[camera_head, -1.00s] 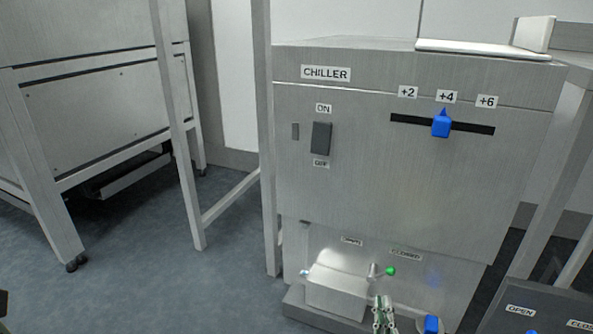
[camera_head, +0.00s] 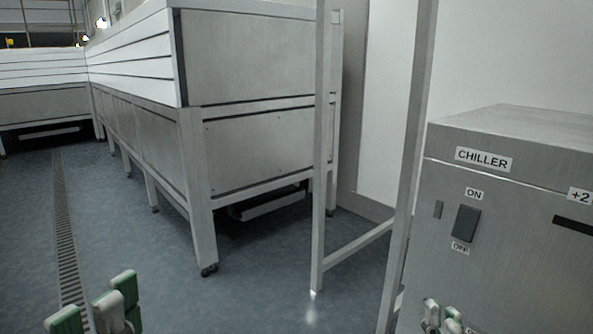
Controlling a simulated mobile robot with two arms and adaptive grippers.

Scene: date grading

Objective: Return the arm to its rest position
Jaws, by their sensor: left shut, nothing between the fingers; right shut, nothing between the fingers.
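My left gripper (camera_head: 100,308), with green and white fingers, is shut and empty at the lower left, above the blue floor. It is well away from the chiller. My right gripper (camera_head: 441,319) is shut and empty at the bottom edge, in front of the lower part of the chiller (camera_head: 450,250). Only its upper tip shows, and I cannot tell whether it touches the chiller. Both arms are hidden below the frame.
The chiller has a dark ON/OFF switch (camera_head: 466,223) and part of a slot (camera_head: 573,224). A metal frame post (camera_head: 408,170) stands beside it. A long steel bench (camera_head: 250,150) runs back at the left. A floor drain grate (camera_head: 66,230) crosses the open floor (camera_head: 115,215).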

